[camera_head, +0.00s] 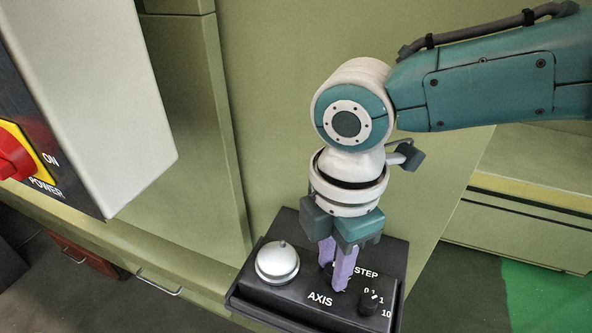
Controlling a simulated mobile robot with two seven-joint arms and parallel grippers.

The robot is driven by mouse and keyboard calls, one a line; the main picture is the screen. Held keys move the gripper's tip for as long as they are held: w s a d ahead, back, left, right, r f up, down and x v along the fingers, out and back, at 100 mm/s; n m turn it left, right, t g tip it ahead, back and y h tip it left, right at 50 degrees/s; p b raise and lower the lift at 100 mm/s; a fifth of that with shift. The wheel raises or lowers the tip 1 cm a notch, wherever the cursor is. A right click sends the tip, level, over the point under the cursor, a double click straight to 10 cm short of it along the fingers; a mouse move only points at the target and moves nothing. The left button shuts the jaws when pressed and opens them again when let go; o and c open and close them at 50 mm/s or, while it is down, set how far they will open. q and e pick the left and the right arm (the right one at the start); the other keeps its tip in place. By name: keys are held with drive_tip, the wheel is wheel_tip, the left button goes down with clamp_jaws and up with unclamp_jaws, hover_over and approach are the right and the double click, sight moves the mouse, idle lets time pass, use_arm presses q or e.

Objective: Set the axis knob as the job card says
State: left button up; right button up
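A black control box (277,299) carries the white labels AXIS and STEP. My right gripper (338,270) points down over the box, its two purple fingers at the panel between the two labels. The axis knob itself does not show; the fingers cover the panel above the word AXIS. I cannot tell whether they touch or grip a knob there. A small black step knob (369,303) with the marks 0.1, 1 and 10 is to the right of the fingers. No job card is in view. My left gripper is not in view.
A silver dome-shaped handwheel or button (277,263) sits on the box's left side, close to the fingers. A pale cabinet (110,90) with a red POWER switch (14,155) on yellow stands at the upper left. Green machine panels (270,110) rise behind the box.

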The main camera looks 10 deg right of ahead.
clamp_jaws()
drive_tip(key=shift+m, duration=0.3)
drive_tip(key=m+p, duration=0.1)
drive_tip(key=m, duration=0.2)
drive_tip(key=m+p, duration=0.2)
drive_tip(key=m, duration=0.3)
drive_tip(key=shift+r, duration=0.1)
drive_tip(key=m+p, duration=0.1)
drive_tip(key=m, duration=0.3)
drive_tip(key=shift+m+p, duration=0.6)
drive_tip(key=shift+m, duration=1)
